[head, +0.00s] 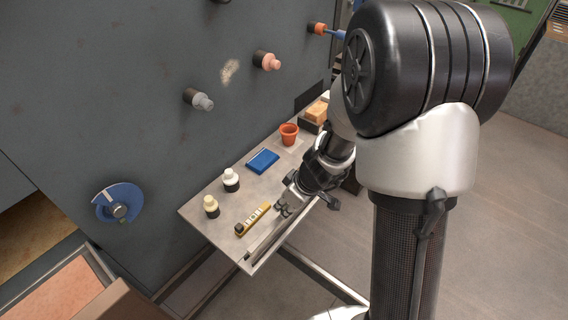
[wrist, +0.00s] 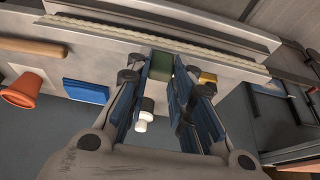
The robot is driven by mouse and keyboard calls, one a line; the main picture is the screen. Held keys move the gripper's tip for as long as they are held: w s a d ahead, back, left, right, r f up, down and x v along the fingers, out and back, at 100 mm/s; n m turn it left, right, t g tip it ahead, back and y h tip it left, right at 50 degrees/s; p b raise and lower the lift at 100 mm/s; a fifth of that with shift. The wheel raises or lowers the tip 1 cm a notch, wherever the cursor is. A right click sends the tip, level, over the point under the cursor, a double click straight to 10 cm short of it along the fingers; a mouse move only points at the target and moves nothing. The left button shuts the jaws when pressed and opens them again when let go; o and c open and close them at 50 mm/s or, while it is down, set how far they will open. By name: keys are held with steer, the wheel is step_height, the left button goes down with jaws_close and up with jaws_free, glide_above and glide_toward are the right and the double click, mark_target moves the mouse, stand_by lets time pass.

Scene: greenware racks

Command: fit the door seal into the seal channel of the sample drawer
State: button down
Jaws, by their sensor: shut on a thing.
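My gripper (wrist: 167,66) reaches down over the front edge of a grey shelf and is shut on a small dark green block (wrist: 160,68). It also shows in the head view (head: 287,208), where the fingers hide what they hold. A cream ribbed strip (wrist: 110,30), which looks like the door seal, runs along a long pale rail (wrist: 215,35) just beyond my fingertips. I cannot tell whether the strip sits in the channel or whether the green block joins it. The rail (head: 262,244) lies at the shelf's front edge in the head view.
On the shelf (head: 205,195) stand an orange cup (head: 289,134), a blue box (head: 263,161), white (head: 231,180) and cream (head: 211,207) bottles and a yellow tool (head: 253,219). Knobs stick out of the grey wall behind. An open compartment (head: 95,262) is at lower left. Floor at right is clear.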

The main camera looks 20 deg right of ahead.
steer(key=shift+r+p, duration=0.75)
steer(key=shift+r, duration=0.45)
